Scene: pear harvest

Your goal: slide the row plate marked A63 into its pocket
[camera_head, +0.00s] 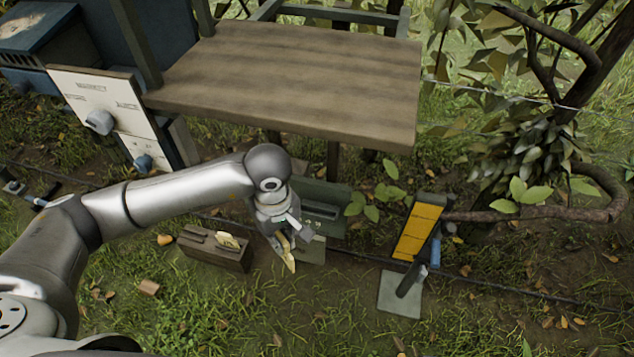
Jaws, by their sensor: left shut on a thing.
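My left gripper (284,238) is shut on a small yellowish plate (289,261), which hangs tilted below the fingers. Its marking cannot be read, so I cannot tell if it is A63. A green box with a dark slot (321,210) stands just behind and to the right of the gripper and looks like the pocket. The held plate is in front of the box and apart from the slot. A brown wooden block (213,250) to the left has slots, with another pale yellow plate (228,241) standing in it. My right gripper is not in view.
A wooden tabletop (290,80) overhangs behind the green box. A yellow panel (418,231) on a post with a grey foot (400,294) stands to the right, near a branch. A white panel with knobs (107,110) is at left. The grass in front is mostly clear.

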